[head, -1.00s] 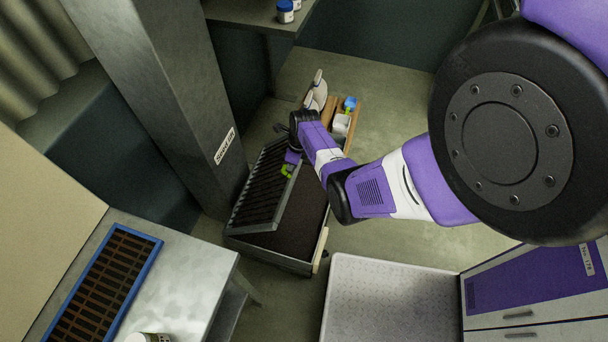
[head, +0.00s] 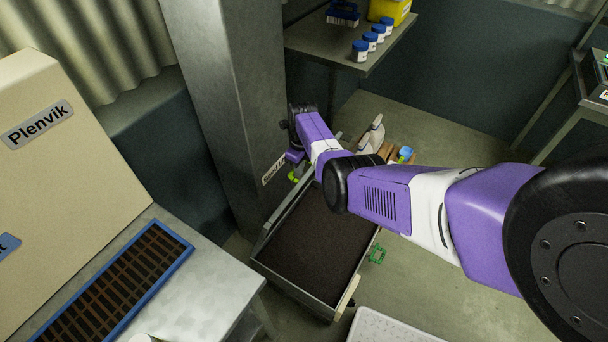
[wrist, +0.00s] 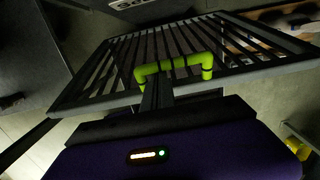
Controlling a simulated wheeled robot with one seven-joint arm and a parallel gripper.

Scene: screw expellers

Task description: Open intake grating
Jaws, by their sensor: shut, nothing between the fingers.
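The intake grating, a dark barred frame, fills the upper wrist view (wrist: 110,65). It is raised; in the head view it shows only as a thin, steep edge (head: 284,212) along the bin's left side. Its green handle (wrist: 180,64) is on the side facing my gripper. My gripper (wrist: 157,92) is shut, with its dark fingers at the handle's left part; I cannot tell whether they touch it. In the head view my gripper (head: 296,160) is by the column, partly hidden by my arm. The intake bin (head: 340,300) lies open, with dark material inside.
A grey column (head: 225,90) stands close behind the grating. A green fitting (head: 377,255) is on the bin's right side. White and wooden items (head: 372,135) lie beyond the bin. A shelf with blue-capped jars (head: 361,52) is above.

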